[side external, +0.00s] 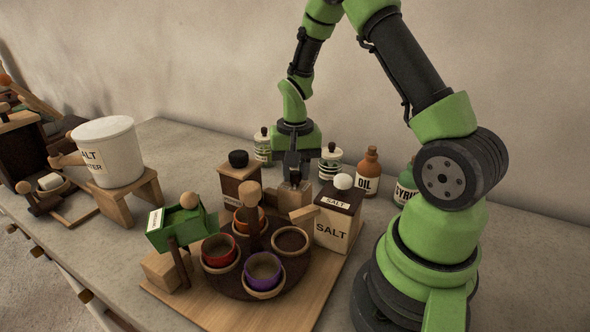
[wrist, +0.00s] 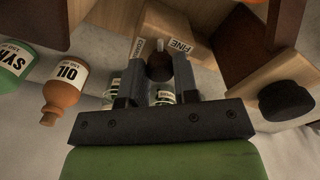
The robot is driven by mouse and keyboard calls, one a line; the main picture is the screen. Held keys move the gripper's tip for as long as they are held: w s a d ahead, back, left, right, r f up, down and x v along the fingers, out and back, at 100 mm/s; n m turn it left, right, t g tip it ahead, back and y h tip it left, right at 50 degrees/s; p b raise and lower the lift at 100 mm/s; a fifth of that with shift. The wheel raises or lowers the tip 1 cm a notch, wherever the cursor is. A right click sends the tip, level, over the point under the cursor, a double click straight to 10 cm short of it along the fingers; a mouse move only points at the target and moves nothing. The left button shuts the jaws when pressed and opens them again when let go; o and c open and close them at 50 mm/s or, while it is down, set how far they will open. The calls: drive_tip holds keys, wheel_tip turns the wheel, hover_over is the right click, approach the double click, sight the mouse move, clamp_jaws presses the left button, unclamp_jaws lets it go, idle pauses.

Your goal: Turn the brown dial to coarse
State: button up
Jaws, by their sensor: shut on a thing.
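In the wrist view the brown dial (wrist: 160,69) sits on a wooden block (wrist: 160,22) between two labels: FINE to its right, and a partly hidden, hard-to-read one to its left. A small white mark shows at the dial's upper edge, between the labels. My gripper (wrist: 160,62) has one finger on each side of the dial and is shut on it. In the side view my gripper (side external: 296,176) points down at the wooden block (side external: 293,198), and the dial is hidden by the fingers.
A SALT box (side external: 337,220) stands close on the right and a dark-topped box (side external: 238,180) close on the left. A round holder with bowls (side external: 263,271) is in front. The OIL bottle (side external: 368,174), the green syrup bottle (side external: 405,187) and striped jars (side external: 330,160) stand behind.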

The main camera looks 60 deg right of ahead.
sight(296, 172)
drive_tip(key=n, duration=1.2)
drive_tip(key=shift+n, duration=0.4)
idle(0.4)
drive_tip(key=o, duration=0.9)
drive_tip(key=shift+o, duration=0.2)
drive_tip(key=shift+r, duration=0.1)
wheel_tip(296, 172, up, 10)
